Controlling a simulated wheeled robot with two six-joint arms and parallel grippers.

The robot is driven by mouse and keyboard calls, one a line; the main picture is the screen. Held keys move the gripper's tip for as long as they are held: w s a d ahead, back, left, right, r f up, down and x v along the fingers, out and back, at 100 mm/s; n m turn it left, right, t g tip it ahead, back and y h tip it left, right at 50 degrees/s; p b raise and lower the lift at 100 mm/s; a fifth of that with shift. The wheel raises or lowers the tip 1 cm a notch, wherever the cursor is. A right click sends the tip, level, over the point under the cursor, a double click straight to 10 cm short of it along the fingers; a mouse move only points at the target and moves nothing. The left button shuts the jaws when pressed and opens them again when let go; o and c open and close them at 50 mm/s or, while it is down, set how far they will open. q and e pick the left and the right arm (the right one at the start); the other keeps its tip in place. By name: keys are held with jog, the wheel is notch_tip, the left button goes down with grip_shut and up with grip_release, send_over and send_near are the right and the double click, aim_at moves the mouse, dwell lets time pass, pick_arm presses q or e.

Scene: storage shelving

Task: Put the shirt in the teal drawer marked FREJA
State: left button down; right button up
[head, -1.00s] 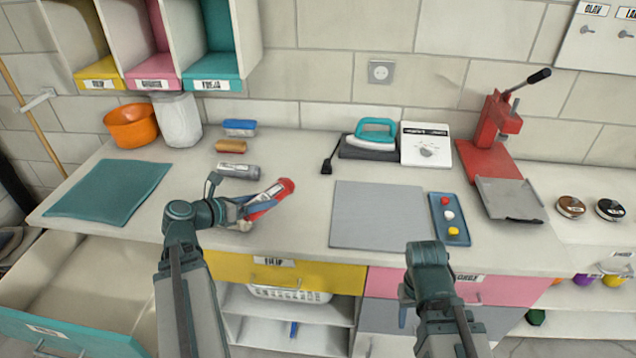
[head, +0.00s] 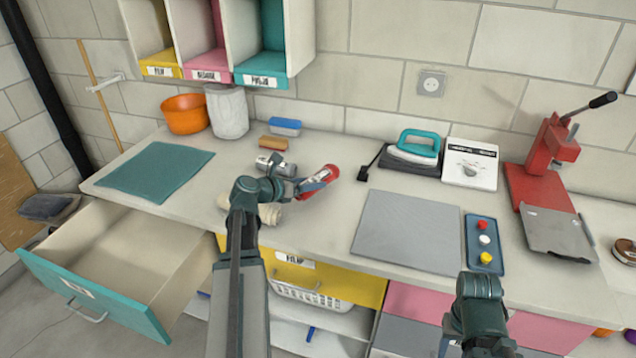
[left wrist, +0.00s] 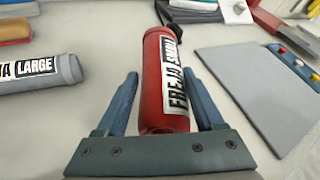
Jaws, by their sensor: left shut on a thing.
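The shirt is a red roll (head: 319,186) with a white label; in the left wrist view the red roll (left wrist: 165,85) reads FREJA and a second word like SMALL. My left gripper (head: 310,183) is shut on it, with one finger on each side, over the worktop. The teal drawer (head: 95,295) stands pulled open at the lower left, its inside pale and empty where it shows. Its front label is too small to read. My right arm's end (head: 480,315) is at the lower right; its fingers are hidden.
A grey roll (head: 271,167), a tan roll (head: 273,142) and a blue roll (head: 285,127) lie on the worktop. A cream roll (head: 268,213) lies partly behind my left arm. A teal mat (head: 155,170) and orange bowl (head: 185,113) are left. A teal cubby (head: 262,78) hangs above.

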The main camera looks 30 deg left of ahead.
aim_at(316, 172)
pick_arm(q)
jog(key=w, duration=0.1)
jog(key=w+a, duration=0.1)
jog(key=w, duration=0.3)
jog(key=shift+w+a+f, duration=0.25)
jog(key=shift+f, duration=0.05)
jog(key=shift+w, duration=0.1)
jog(key=shift+w+a, duration=0.1)
jog(key=shift+w, duration=0.2)
jog(key=f+b, duration=0.1)
jog(key=b, duration=0.1)
jog(key=f+b, duration=0.2)
jog(key=shift+w+f, duration=0.2)
jog(key=shift+f, duration=0.1)
jog(key=shift+f, duration=0.2)
grip_release()
jog(key=shift+r, duration=0.1)
jog(key=shift+r, duration=0.1)
